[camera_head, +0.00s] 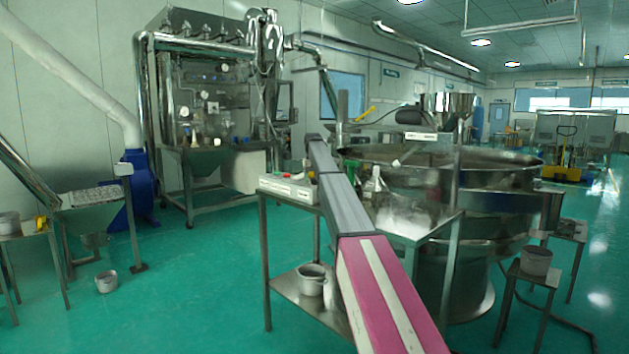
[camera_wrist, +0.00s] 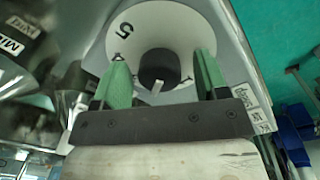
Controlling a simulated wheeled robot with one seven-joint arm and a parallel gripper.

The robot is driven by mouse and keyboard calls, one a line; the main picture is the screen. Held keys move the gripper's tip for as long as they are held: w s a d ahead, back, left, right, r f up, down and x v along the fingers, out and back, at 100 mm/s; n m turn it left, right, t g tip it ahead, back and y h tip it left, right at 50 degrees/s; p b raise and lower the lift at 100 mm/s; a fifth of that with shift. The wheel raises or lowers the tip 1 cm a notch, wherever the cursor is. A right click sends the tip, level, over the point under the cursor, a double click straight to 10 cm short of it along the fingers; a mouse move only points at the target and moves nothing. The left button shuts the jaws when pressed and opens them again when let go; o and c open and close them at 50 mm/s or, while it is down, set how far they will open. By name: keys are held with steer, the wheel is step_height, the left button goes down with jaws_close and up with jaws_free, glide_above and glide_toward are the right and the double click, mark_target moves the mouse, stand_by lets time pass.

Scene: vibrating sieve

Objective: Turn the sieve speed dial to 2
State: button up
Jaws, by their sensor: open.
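In the wrist view, the speed dial is a white round plate (camera_wrist: 165,25) with a black knob (camera_wrist: 158,62) at its centre. A small pale pointer (camera_wrist: 157,87) on the knob points toward the bottom of the picture. The number 5 shows at the plate's upper left; another mark at the lower right is partly hidden and unreadable. My gripper (camera_wrist: 161,60) is open, its two green fingers on either side of the knob with gaps between. The large round metal sieve (camera_head: 490,172) stands right of my arm in the head view. The dial cannot be made out there.
A control box (camera_head: 290,186) with a red button sits on a metal stand left of my arm. A pot (camera_head: 312,280) is on its lower shelf. A label reading "Speed" (camera_wrist: 240,97) is right of the fingers.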

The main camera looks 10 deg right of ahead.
steer(key=c, duration=0.9)
steer(key=shift+n, duration=1.5)
steer(key=o, duration=0.9)
step_height(320, 180, up, 11)
steer(key=shift+a, duration=0.2)
